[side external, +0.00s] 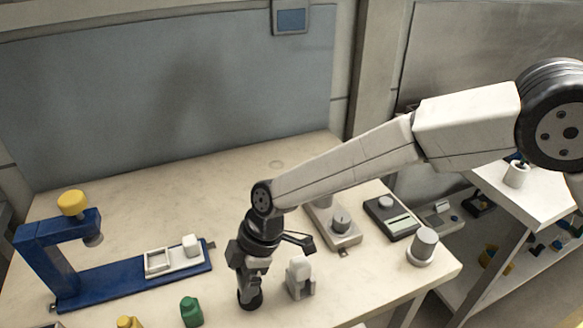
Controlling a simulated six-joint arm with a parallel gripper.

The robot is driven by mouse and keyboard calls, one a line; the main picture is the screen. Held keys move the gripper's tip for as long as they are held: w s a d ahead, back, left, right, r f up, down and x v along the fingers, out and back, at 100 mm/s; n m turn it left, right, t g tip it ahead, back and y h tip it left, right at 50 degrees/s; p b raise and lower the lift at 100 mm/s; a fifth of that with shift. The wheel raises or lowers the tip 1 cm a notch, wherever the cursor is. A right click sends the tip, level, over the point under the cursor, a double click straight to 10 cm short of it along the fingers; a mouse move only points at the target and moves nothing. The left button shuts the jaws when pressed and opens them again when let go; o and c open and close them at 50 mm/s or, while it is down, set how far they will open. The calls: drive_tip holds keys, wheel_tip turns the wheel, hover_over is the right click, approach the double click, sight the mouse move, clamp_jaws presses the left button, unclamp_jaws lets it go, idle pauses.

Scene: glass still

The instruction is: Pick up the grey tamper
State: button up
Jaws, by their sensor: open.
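My gripper (250,281) points down over the front middle of the table, with its jaws open. A dark grey piece with a round, near-black foot (250,300) shows at the fingertips, low against the tabletop. It may be the grey tamper, but the fingers cover much of it. I cannot tell whether the fingers touch it. A grey cylinder on a pale round base (424,246) stands apart at the table's right corner.
A pale upright piece (300,278) stands close to the right of my gripper. A green bottle-shaped piece (191,312) and a yellow one (128,322) are to the left. A blue stand (62,262), a grey block (334,228) and a scale (391,217) surround the work. The back left table is clear.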

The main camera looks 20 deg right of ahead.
idle(0.4)
clamp_jaws()
drive_tip(key=shift+r, duration=0.15)
drive_tip(key=shift+r, duration=0.8)
drive_tip(key=s+d+r, duration=0.8)
drive_tip(key=s+r, duration=0.3)
drive_tip(key=shift+d, duration=0.35)
drive_tip(key=shift+r, duration=0.1)
